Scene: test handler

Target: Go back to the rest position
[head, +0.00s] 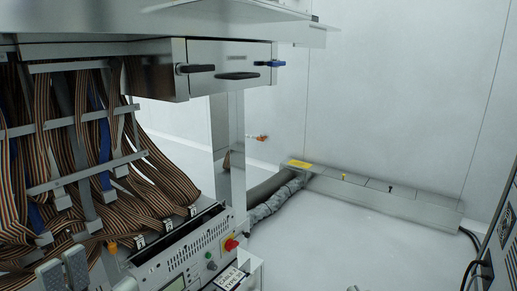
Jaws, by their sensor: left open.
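My left gripper (63,269) shows at the bottom left corner, with two grey finger pads side by side and a gap between them. It is open and I see nothing held between the pads. It appears in front of the lower ribbon cables of the test handler; its exact distance from them is hard to judge. The rest of its arm is out of the picture. My right gripper is not in view.
Bundled ribbon cables (100,150) fill the left. A control panel (190,255) with a red emergency button (231,244) stands at the bottom centre. A metal drawer unit (225,65) overhangs above. A low floor duct (390,197) runs along the wall.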

